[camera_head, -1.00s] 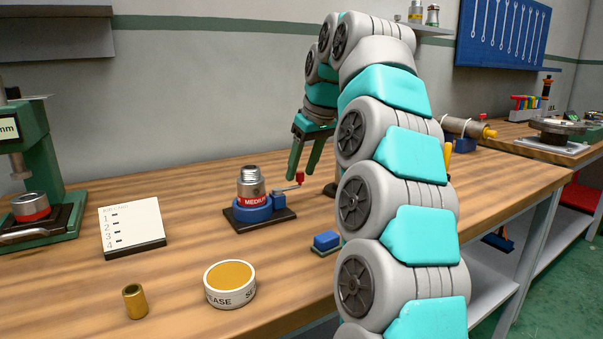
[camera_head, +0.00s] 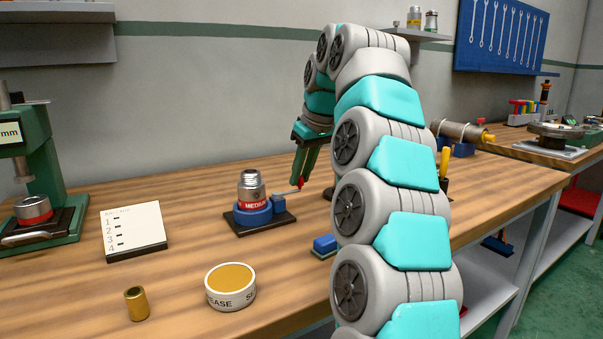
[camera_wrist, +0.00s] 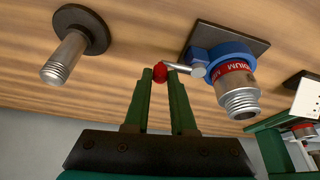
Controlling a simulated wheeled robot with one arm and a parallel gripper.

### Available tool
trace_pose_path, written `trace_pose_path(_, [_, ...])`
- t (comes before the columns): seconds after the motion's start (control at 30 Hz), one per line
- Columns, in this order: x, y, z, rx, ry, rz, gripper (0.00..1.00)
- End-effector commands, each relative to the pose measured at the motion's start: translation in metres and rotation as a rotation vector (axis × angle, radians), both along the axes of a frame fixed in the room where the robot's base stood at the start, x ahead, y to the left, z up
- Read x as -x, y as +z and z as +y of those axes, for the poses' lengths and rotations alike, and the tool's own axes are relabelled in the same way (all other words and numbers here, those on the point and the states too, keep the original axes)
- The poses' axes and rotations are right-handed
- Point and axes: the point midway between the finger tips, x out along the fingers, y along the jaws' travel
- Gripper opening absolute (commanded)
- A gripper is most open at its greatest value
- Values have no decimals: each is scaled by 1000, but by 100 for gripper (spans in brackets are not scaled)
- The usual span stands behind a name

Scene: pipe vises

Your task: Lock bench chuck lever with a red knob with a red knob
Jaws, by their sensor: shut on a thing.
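The bench chuck (camera_head: 253,214) is a blue round body on a dark base plate (camera_head: 283,219), standing on the wooden bench. A threaded metal fitting (camera_head: 251,184) with a red "MEDIUM" band stands upright in it. The chuck's lever (camera_head: 287,192) is a thin metal rod that sticks out to the right in the head view and ends in a red knob (camera_wrist: 160,73). My gripper (camera_head: 301,182) has green fingers pointing down at the lever's end. In the wrist view my gripper (camera_wrist: 164,76) is shut on the red knob, which sits between the fingertips.
A threaded metal stub on a dark round base (camera_wrist: 66,57) stands beside the gripper in the wrist view. A grease tin (camera_head: 230,287), brass sleeve (camera_head: 137,303), numbered card (camera_head: 134,230), blue block (camera_head: 325,244) and green press (camera_head: 38,170) are on the bench. Bench between card and chuck is clear.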

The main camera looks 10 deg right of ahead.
Motion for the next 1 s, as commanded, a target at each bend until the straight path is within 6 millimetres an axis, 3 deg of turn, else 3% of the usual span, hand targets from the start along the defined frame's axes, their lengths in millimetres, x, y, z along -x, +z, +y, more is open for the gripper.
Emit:
trace_pose_path(0.57, [4, -2, -1, 1, -50, 2, 0])
trace_pose_path(1.0, [22, -3, -1, 2, -385, 1, 0])
